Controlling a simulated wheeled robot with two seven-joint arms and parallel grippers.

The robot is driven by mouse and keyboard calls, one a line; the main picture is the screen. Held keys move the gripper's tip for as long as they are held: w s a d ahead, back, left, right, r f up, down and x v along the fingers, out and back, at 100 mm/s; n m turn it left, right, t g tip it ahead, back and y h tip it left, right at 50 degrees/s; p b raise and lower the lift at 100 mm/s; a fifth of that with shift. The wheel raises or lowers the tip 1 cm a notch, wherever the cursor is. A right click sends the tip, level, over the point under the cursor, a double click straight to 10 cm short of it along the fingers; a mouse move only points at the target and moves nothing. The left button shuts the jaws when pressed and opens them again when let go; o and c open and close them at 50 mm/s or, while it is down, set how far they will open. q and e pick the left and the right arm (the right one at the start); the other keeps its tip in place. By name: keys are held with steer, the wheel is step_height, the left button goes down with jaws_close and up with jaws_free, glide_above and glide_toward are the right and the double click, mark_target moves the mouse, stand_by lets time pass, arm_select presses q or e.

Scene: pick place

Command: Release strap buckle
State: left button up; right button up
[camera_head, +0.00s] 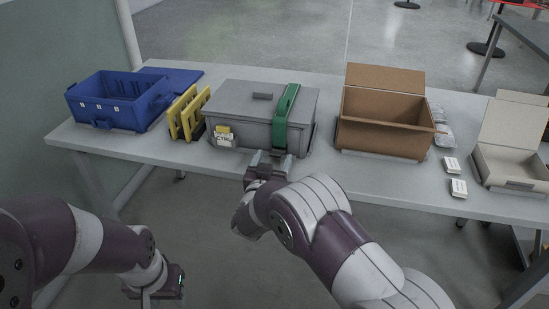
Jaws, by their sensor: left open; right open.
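A grey lidded box (240,118) stands near the middle of the table. A green strap (286,105) runs over the right part of its lid and down its front. The lid is down. A separate buckle cannot be made out on the strap. My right gripper (268,157) is open at the table's front edge, just in front of the strap's lower end and partly covering that area. Whether it touches the strap cannot be told. My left gripper (160,294) is open and low in front of the table, away from the box, partly cut off by the frame's bottom edge.
A blue open bin (112,117) and yellow upright pieces (186,110) stand left of the box. A brown open carton (384,140) and a white open box (510,182) stand to its right. Small white blocks (457,187) lie between them. The table's front strip (180,153) is narrow.

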steer(key=shift+x, duration=1.15)
steer(key=c, duration=1)
steer(key=shift+f+b, duration=0.2)
steer(key=shift+b, duration=0.1)
steer(key=shift+c, duration=0.2)
steer(key=t+b, duration=0.1)
steer(key=b, duration=0.1)
steer(key=f+t+b, duration=0.1)
steer(key=b, duration=0.2)
steer(key=shift+s+f+h, duration=0.25)
steer(key=shift+h, duration=0.05)
steer(key=shift+a+r, duration=0.1)
steer(key=shift+r+t, duration=0.25)
steer(key=shift+t, duration=0.05)
steer(key=o, duration=1)
